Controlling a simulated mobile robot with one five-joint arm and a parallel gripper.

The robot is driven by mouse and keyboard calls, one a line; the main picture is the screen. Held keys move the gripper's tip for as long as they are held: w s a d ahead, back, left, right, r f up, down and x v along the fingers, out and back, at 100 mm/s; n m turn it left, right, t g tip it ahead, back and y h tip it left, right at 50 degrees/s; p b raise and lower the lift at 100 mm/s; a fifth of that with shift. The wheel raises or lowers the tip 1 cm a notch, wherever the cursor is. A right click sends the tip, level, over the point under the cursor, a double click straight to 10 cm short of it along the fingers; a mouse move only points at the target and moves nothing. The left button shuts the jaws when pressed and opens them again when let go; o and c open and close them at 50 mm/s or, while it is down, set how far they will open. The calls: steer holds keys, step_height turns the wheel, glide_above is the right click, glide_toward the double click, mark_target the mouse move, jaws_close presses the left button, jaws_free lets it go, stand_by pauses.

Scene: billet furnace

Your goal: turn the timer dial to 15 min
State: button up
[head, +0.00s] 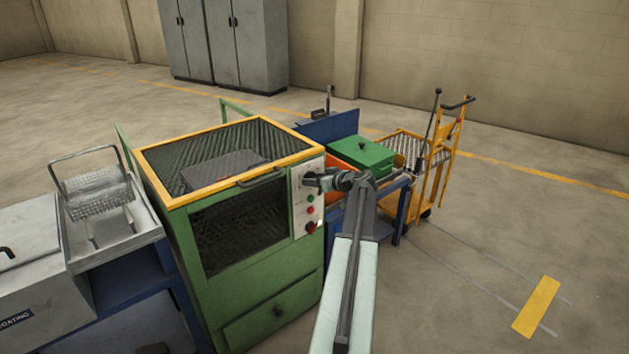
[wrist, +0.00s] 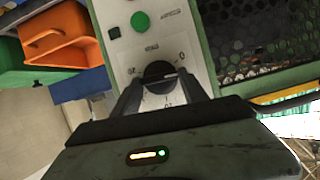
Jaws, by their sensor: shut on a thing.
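The timer dial (wrist: 160,72) is a round black knob on the white control panel (wrist: 120,20) of the green furnace. In the wrist view its scale looks upside down, with a 0 at upper right and other marks at left and below, partly hidden. A pale pointer line shows on the knob, toward its right side; its exact reading is hard to tell. My gripper (wrist: 160,86) is shut on the dial, one finger on each side. In the head view my gripper (head: 318,182) is at the panel (head: 298,215) and hides the dial.
The furnace (head: 250,285) has a yellow-rimmed mesh top. A green box (head: 362,155) and an orange bin (wrist: 60,40) stand beside it.

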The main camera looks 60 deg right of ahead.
steer(key=shift+d+f+m+t+y+b, duration=0.1)
steer(key=shift+f+m+t+y+b, duration=0.25)
steer(key=shift+m+t+b, duration=2.3)
steer(key=shift+d+f+m+t+y+b, duration=0.1)
steer(key=shift+f+m+t+y+b, duration=0.2)
steer(key=shift+m+b, duration=4.6)
steer(key=shift+f+m+t+y+b, duration=0.35)
steer(key=shift+m+t+b, duration=1.25)
steer(key=shift+m, duration=4.05)
steer(key=shift+g+h+b, duration=0.25)
steer(key=shift+h+b, duration=0.05)
steer(key=o, duration=1.4)
